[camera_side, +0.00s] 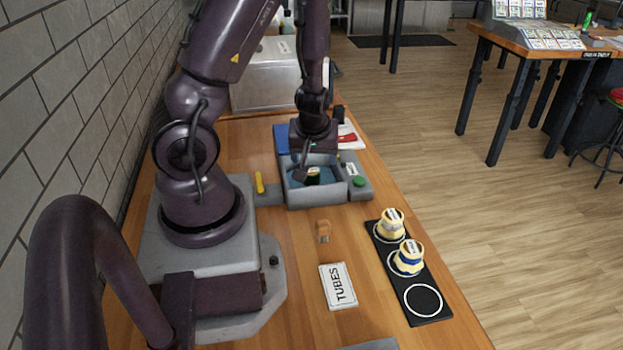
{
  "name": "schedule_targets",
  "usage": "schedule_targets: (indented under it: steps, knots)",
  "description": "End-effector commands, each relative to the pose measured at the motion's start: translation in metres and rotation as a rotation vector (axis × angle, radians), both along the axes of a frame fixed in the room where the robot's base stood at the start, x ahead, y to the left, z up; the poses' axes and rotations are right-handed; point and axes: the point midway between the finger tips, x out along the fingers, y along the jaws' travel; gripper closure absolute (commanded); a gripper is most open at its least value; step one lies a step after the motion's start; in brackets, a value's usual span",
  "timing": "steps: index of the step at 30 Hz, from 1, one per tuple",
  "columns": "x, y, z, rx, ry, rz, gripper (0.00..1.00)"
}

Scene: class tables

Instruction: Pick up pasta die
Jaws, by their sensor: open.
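My gripper (321,171) points down into a grey open-topped box (314,197) on the wooden table, with its fingers apart. A small dark piece with a pale yellow part (313,176) sits inside the box, close to the fingertips. It may be the pasta die, but it is too small and partly covered to be sure. I cannot tell whether the fingers touch it. Two pale yellow round pieces with white labels, a rear one (391,223) and a front one (408,257), stand on a black tray (428,316) in front and to the right of the box.
The black tray's front white ring is empty. A yellow handle (259,183) stands left of the box, a green button (358,181) right. A metal cabinet (265,80) stands behind.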

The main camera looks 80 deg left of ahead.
Motion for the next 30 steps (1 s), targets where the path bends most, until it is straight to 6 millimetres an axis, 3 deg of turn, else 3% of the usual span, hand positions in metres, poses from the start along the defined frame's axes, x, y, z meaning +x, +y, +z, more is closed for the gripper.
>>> schedule_targets:
  steps: [6, 14, 24, 30]
  knots:
    - [0.001, 0.009, -0.023, -0.003, 0.002, 0.002, 0.27]
    - [0.002, 0.015, -0.036, -0.003, -0.001, 0.001, 0.27]
    - [0.0, 0.034, -0.074, -0.004, 0.0, 0.001, 0.27]
    - [0.002, 0.035, -0.077, -0.003, -0.002, -0.001, 0.27]
